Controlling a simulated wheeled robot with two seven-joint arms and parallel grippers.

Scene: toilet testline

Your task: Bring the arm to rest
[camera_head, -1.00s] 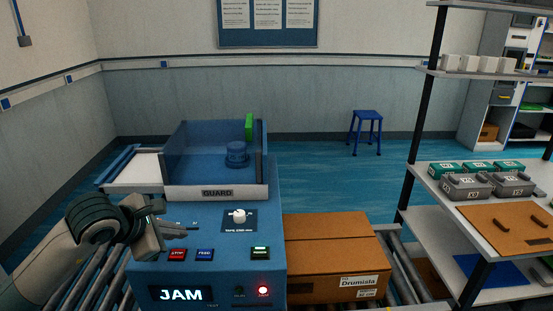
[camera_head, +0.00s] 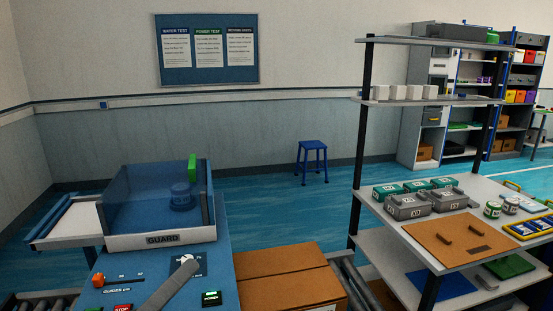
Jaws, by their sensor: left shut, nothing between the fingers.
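My left gripper (camera_head: 172,283) shows at the bottom edge as a grey shape reaching up across the blue machine's control panel (camera_head: 216,262). It is shut and empty. Its tip is close to or in front of the white dial (camera_head: 185,264); I cannot tell whether they touch. The rest of the left arm is below the picture. My right gripper is not in view.
A clear blue guard box (camera_head: 125,205) stands behind the panel, with an orange slider knob (camera_head: 98,280) in front. A brown carton (camera_head: 285,277) is to the right. A shelf rack (camera_head: 440,265) holds trays and boxes. A blue stool (camera_head: 312,160) stands on open floor.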

